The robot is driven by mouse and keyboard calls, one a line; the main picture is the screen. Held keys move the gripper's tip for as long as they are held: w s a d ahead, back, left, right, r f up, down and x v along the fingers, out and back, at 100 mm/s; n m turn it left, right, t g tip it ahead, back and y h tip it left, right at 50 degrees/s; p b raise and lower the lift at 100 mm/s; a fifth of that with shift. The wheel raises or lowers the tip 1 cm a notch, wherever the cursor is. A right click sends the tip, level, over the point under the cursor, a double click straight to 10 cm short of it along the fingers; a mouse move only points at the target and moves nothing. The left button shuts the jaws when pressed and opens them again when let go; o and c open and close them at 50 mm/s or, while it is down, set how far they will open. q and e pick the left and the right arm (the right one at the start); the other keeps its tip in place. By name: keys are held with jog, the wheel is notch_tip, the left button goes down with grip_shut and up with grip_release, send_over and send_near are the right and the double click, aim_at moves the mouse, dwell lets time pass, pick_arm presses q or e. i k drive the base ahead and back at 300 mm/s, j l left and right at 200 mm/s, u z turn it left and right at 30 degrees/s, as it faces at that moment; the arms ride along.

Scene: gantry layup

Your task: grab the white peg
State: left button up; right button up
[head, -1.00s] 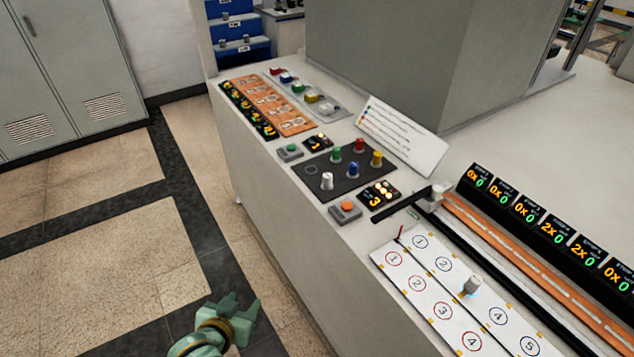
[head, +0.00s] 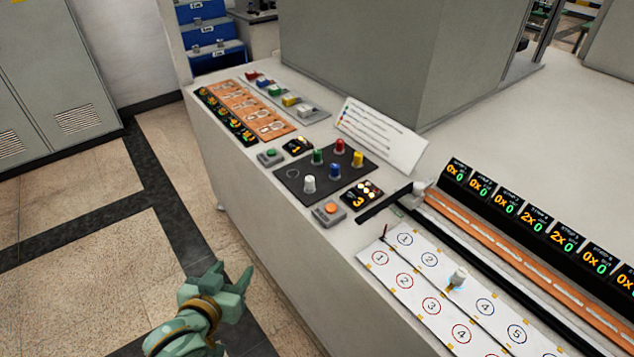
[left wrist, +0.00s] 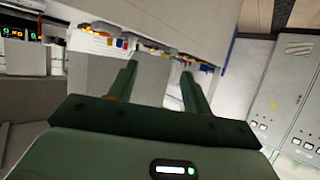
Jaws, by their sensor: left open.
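The white peg (head: 309,184) stands upright near the front left of a dark pad (head: 345,190) on the console, with green, red, blue and yellow pegs beside it. My left gripper (head: 232,273) is open and empty, low in the head view, over the floor side of the console. It is apart from the white peg, below and to the left of it in the picture. In the left wrist view its two fingers (left wrist: 158,85) stand apart with nothing between them. I cannot pick out the white peg there. My right gripper is not in view.
A white board (head: 432,300) with numbered circles lies at the front right, with a whitish cylinder (head: 458,278) on it. An orange-button box (head: 329,211) and a counter display (head: 362,195) sit beside the pad. A tilted card (head: 382,135) stands behind. The console's front edge lies between gripper and pad.

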aim_at(309, 188)
jog(key=i+j+z, duration=0.2)
jog(key=z, duration=0.15)
jog(key=i+j+z, duration=0.15)
jog(key=j+z, duration=0.25)
jog(key=i+j+z, duration=0.1)
jog(key=j+z, duration=0.25)
jog(key=j, duration=0.15)
